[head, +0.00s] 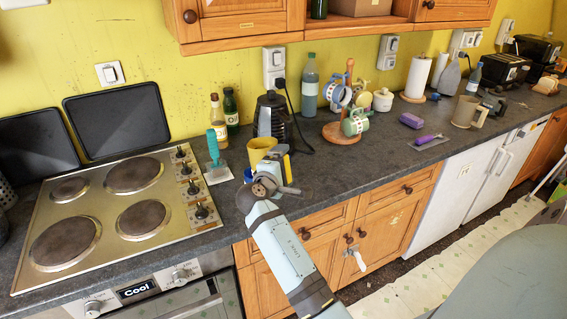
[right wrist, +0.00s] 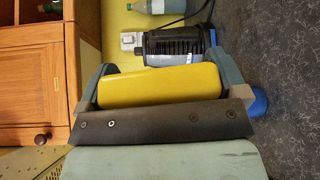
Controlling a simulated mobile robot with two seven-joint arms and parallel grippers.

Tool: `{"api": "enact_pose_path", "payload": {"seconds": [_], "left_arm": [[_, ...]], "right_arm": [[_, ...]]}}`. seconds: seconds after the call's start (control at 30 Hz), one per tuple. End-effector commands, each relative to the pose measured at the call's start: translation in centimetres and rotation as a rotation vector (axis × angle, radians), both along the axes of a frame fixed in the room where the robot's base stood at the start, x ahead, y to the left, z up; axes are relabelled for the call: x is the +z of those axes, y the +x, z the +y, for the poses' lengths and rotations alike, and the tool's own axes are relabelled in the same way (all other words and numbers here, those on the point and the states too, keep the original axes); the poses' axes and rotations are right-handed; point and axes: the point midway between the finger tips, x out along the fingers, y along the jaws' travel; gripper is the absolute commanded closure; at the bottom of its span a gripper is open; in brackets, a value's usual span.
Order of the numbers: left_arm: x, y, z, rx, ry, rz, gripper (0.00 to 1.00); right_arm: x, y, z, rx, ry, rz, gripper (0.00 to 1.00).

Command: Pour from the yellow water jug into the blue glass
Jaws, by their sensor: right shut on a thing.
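The yellow water jug (head: 261,150) is at the front of the worktop, right of the hob, and looks roughly upright in the head view. My right gripper (head: 270,178) is shut on it; in the right wrist view the yellow jug (right wrist: 160,86) lies between the two fingers. A blue thing, likely the blue glass (right wrist: 260,101), shows in the right wrist view on the worktop beside the gripper, partly hidden by it. In the head view the glass is mostly hidden by my gripper. I cannot tell what is inside either vessel. My left gripper is not in view.
A black kettle (head: 271,118) stands behind the jug. Bottles (head: 218,121) and a teal-handled tool (head: 213,147) are left of it. A mug tree (head: 343,131) stands to the right. The hob (head: 113,212) is at the left. The worktop front right of the jug is clear.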

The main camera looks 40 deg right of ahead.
Motion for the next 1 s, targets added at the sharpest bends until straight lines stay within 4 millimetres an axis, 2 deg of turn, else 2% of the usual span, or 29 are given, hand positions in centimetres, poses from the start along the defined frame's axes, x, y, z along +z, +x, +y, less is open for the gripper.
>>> {"api": "enact_pose_path", "payload": {"seconds": [0.03, 0.73, 0.8, 1.0], "left_arm": [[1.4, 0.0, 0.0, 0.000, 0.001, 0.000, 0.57], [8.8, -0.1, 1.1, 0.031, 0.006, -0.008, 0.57], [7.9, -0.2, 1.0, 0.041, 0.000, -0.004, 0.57], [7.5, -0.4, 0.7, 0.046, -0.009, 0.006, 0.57]], "right_arm": [[1.3, 0.0, 0.0, 0.000, -0.001, 0.009, 0.81], [4.6, -0.3, 0.0, 0.000, -0.007, 0.256, 0.81], [3.8, -0.3, 0.0, 0.000, -0.007, 0.259, 0.81], [3.7, -0.3, 0.0, 0.000, -0.007, 0.258, 0.81]]}}
